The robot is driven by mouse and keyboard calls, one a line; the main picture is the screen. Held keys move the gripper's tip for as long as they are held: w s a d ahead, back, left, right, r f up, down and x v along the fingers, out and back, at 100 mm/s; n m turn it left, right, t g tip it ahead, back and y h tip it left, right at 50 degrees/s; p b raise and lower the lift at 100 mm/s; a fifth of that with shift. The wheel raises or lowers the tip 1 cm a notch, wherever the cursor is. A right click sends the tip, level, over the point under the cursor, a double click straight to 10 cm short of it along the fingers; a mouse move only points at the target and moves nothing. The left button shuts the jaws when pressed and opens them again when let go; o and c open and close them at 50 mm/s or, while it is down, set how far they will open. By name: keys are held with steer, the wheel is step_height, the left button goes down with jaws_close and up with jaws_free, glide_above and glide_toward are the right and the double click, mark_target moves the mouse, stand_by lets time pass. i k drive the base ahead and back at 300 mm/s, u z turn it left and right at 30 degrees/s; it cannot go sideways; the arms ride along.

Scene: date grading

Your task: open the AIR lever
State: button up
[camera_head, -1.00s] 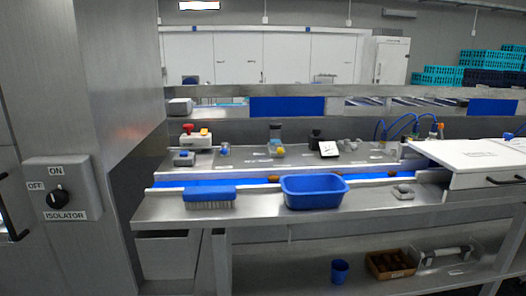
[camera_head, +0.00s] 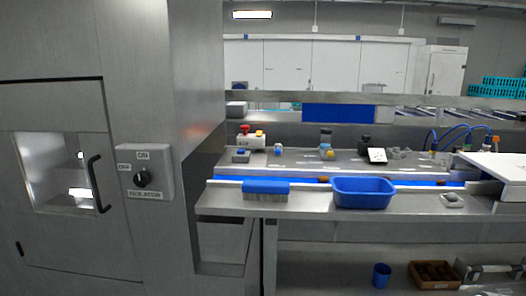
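I cannot make out a lever marked AIR in the head view. Blue air hoses (camera_head: 452,133) loop up at the back right of the steel bench (camera_head: 225,199). Small fittings stand by the hoses, one with an orange or yellow top (camera_head: 496,140), too small to read. My gripper is not in view.
A steel cabinet with a windowed door and black handle (camera_head: 97,184) fills the left. On the bench are a blue brush (camera_head: 266,188), a blue tub (camera_head: 363,193) and a red-button box (camera_head: 250,140). A white-topped unit (camera_head: 500,167) stands at right. A blue cup (camera_head: 381,274) and brown box (camera_head: 434,275) sit below.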

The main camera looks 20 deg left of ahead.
mark_target(278, 147)
steer(key=u, duration=0.9)
steer(key=i, duration=0.8)
steer(key=z, duration=0.05)
